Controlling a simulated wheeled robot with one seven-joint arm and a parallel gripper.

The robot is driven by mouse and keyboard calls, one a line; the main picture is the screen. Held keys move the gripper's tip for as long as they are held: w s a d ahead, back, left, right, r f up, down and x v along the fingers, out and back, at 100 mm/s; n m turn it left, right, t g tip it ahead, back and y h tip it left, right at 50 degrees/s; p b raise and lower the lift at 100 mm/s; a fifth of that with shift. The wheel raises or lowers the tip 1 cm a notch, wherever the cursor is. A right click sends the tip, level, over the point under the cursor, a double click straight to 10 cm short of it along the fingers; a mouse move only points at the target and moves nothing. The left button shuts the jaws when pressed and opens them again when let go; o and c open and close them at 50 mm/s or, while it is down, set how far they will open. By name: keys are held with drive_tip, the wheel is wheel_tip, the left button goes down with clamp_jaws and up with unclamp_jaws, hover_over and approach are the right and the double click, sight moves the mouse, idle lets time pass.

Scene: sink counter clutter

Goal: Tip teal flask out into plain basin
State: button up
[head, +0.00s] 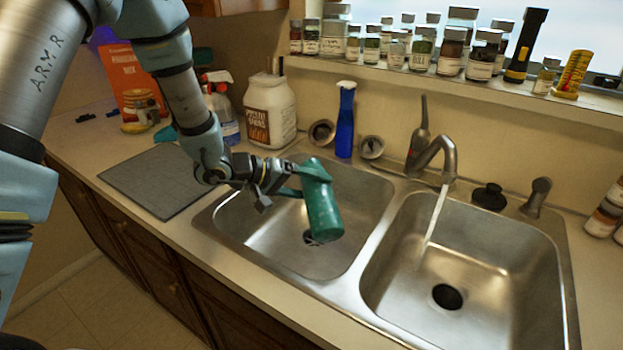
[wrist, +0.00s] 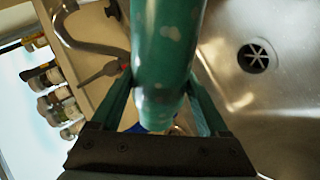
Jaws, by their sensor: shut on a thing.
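My gripper (head: 298,181) is shut on the teal flask (head: 323,211), its fingers on either side of it. The flask hangs in the air over the left basin (head: 262,228), which has no water running into it. It leans, with its wide end low and toward the right, near the drain in the picture. In the wrist view the flask (wrist: 167,45) fills the space between the teal fingers and shows pale spots. I cannot tell which end is the mouth, and no contents show coming out. The right basin (head: 500,275) has a stream of water falling into it.
The faucet (head: 437,155) stands behind the divider and runs into the right basin. A grey mat (head: 165,180) lies left. Small jars line the sill.

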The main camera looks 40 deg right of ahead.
sight(310, 195)
drive_tip(key=shift+w+d+f+n+g+y, duration=0.1)
drive_tip(key=shift+f+n+g+y, duration=0.25)
drive_tip(key=shift+f, duration=0.35)
drive_tip(key=shift+w+f+n+g+y, duration=0.15)
drive_tip(key=shift+f+n+g, duration=0.25)
drive_tip(key=shift+f, duration=0.25)
drive_tip(key=shift+w+d+f+n+g+y, duration=0.1)
drive_tip(key=shift+w+f+n+g+y, duration=0.05)
drive_tip(key=shift+n+g+y, duration=0.25)
drive_tip(key=shift+w+d+r+n+g, duration=0.15)
drive_tip(key=shift+r+n+g, duration=0.3)
drive_tip(key=shift+n, duration=0.1)
